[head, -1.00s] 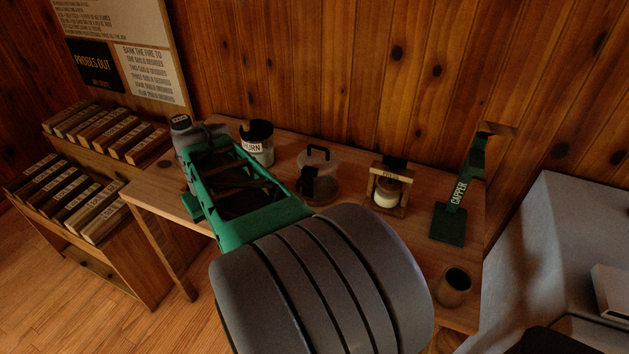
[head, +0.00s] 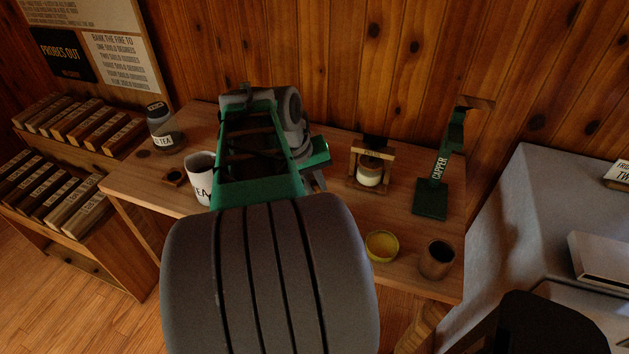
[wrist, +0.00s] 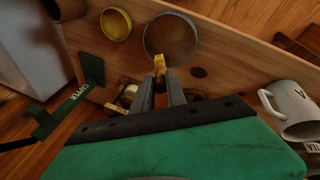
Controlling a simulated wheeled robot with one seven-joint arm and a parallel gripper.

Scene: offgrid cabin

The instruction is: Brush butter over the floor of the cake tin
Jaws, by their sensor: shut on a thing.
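The cake tin (wrist: 171,39) is a round, shallow grey tin on the wooden bench in the wrist view; my arm hides it in the head view. My gripper (wrist: 160,92) is shut on a brush (wrist: 159,62) with a yellow end. That end overlaps the near rim of the tin in the wrist view; I cannot tell whether it touches. The yellow bowl (wrist: 116,24), probably the butter, stands beside the tin and also shows in the head view (head: 381,246). In the head view the brush is hidden behind my arm.
A brown cup (head: 437,258) stands right of the bowl. A wooden frame with a small jar (head: 369,172) and the green capper (head: 435,185) stand behind. A tea jar (head: 164,130) stands at the bench's left.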

